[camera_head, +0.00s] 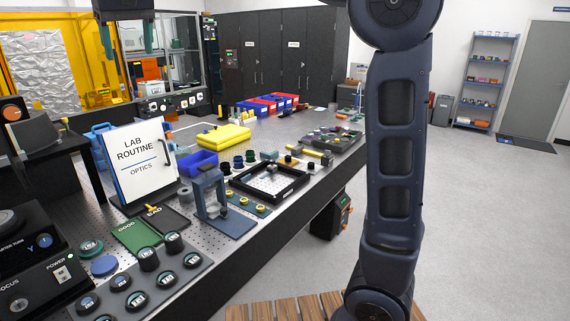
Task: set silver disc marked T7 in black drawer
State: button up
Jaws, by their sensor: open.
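Several round discs with dark rims and small labels, one of them a labelled disc (167,279), sit on a grey holder (214,262) at the near left. Their labels are too small to read surely, so I cannot tell which is the silver disc marked T7. No black drawer is clearly identifiable. A low black square frame (296,187) lies mid-table, but I cannot tell whether it is a drawer. My gripper (127,44) hangs at the top left, fingers down, apart, with nothing seen between them. It appears high above the table and away from the discs.
A green GOOD tray (135,236) and a black BAD tray (168,221) lie behind the discs. A LAB ROUTINE sign (142,160) and a blue-grey stand (212,200) rise nearby. Black instruments (40,265) fill the left edge. Open floor (480,230) lies right.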

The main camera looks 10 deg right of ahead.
jog(key=w+d+f+m, duration=0.15)
jog(key=d+f, duration=0.25)
jog(key=d, duration=0.6)
jog(key=w+d+f+m+t+h, duration=0.15)
jog(key=d+f, duration=0.25)
jog(key=d, duration=0.7)
jog(key=w+d+f+m+g+y, duration=0.15)
jog(key=d+f, duration=0.25)
jog(key=d, duration=0.6)
jog(key=s+d+f+m+h, duration=0.1)
jog(key=s+d+f+m, duration=0.1)
jog(key=s+d+f, duration=0.4)
jog(key=s+d+f+m+t, duration=0.1)
jog(key=s+d+f, duration=0.5)
jog(key=d+f, duration=0.7)
jog(key=shift+s+d+f+m+h, duration=0.25)
jog(key=shift+d+f+m+h, duration=0.15)
jog(key=shift+d, duration=0.15)
jog(key=shift+c, duration=0.4)
